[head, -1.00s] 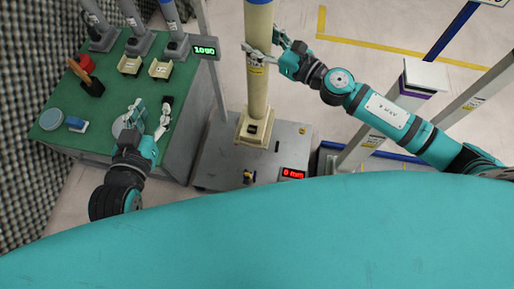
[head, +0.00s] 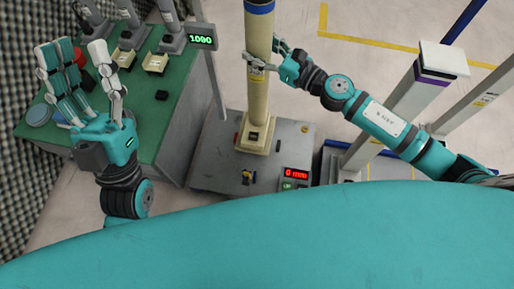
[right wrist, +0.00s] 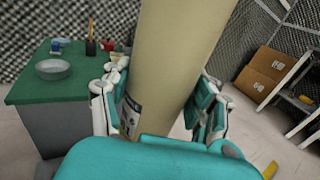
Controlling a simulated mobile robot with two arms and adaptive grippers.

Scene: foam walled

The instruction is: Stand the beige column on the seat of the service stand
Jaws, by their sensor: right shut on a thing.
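The beige column (head: 257,95) stands upright in the head view, with a blue band near its top and a wider foot (head: 255,134). The foot is over the grey low platform of the service stand (head: 215,172); its seat is hidden under the foot, and I cannot tell whether it is fully seated. My right gripper (head: 262,58) is shut around the column's upper part; the column also fills the middle of the right wrist view (right wrist: 178,60). My left gripper (head: 82,62) is open and empty, raised in front of the green bench.
The green bench (head: 180,120) at left carries grey devices, cream trays (head: 156,63) and a small black block (head: 162,95). A green display (head: 202,40) stands beside it. A red display (head: 296,173) sits on the platform. A white-topped post (head: 443,58) stands at right.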

